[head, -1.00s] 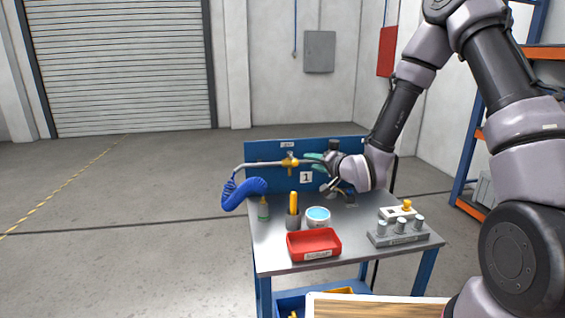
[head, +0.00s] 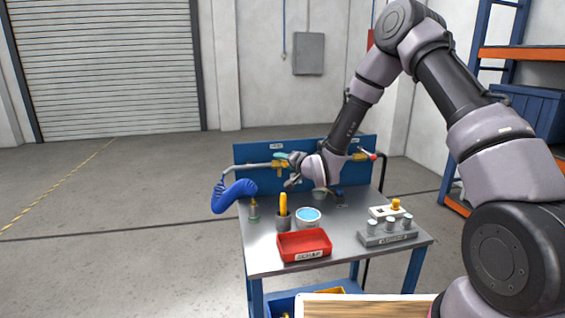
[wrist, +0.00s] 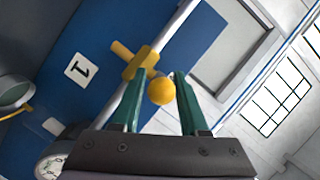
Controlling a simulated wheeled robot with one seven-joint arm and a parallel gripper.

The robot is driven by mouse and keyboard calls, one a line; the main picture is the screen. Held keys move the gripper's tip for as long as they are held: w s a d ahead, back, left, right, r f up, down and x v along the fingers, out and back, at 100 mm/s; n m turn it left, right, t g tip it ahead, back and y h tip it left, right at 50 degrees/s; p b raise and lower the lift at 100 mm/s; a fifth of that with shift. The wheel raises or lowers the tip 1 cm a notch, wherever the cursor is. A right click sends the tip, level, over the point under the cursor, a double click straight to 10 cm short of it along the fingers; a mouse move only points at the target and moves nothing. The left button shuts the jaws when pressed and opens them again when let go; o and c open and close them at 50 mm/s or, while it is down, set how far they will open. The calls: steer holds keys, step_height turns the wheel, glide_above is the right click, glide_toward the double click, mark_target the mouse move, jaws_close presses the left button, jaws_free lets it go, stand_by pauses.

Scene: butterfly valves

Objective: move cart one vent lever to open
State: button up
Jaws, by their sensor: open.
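A cart (head: 262,262) has a grey top and a blue back panel (head: 250,152). A yellow valve (head: 278,166) sits on a grey pipe at the panel's left. In the wrist view, the yellow valve body (wrist: 136,62) and a round yellow knob (wrist: 161,91) show, with a white "1" plate (wrist: 81,70) beside them. My gripper (head: 281,156) is at this valve. In the wrist view, its green fingers (wrist: 160,80) are open, with the knob between them; contact cannot be told. A second yellow valve with a red knob (head: 373,156) is at the panel's right.
On the cart top are a red tray (head: 304,245), a cup with a yellow handle (head: 283,218), a white tub (head: 308,217) and a grey block with several pegs (head: 387,234). A blue coiled hose (head: 232,194) hangs left. A gauge (wrist: 50,166) shows in the wrist view.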

jaws_close()
stand_by(1.4)
